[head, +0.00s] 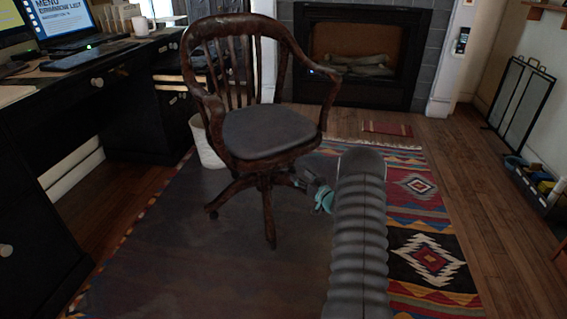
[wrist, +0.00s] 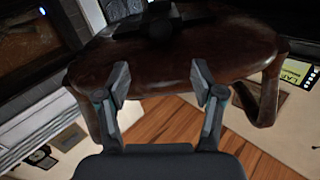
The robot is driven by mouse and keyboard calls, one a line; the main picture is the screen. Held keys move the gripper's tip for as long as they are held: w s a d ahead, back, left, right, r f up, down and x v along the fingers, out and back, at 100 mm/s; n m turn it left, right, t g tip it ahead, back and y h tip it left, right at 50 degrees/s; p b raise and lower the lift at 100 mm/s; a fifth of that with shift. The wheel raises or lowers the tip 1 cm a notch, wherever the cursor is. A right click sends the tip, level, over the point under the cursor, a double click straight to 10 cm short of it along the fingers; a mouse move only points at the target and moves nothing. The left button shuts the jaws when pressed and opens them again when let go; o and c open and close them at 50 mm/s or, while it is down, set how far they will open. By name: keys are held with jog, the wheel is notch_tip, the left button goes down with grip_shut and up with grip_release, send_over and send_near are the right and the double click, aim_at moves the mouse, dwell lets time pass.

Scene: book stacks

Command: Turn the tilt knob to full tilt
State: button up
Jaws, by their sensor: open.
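A brown wooden swivel chair (head: 262,130) with a grey seat pad stands on the rug. In the wrist view the brown underside of its seat (wrist: 205,55) fills the upper middle, with a dark mechanism (wrist: 160,25) at the top edge. I cannot make out a separate tilt knob in either view. My gripper (wrist: 162,85) is open and empty, its two fingers apart below the dark mechanism in the picture. In the head view my gripper (head: 310,180) is low, just right of the chair's column and under the seat's right side, partly behind my arm.
A black desk (head: 130,85) with a laptop (head: 62,22) stands at the left. A white bin (head: 205,143) is behind the chair. A fireplace (head: 360,55) is at the back.

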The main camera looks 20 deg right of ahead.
jog(key=w+a, duration=0.2)
jog(key=w, duration=1)
jog(key=shift+a, duration=0.25)
jog(key=shift+c, duration=0.2)
jog(key=shift+b, duration=0.3)
jog(key=c, duration=1.1)
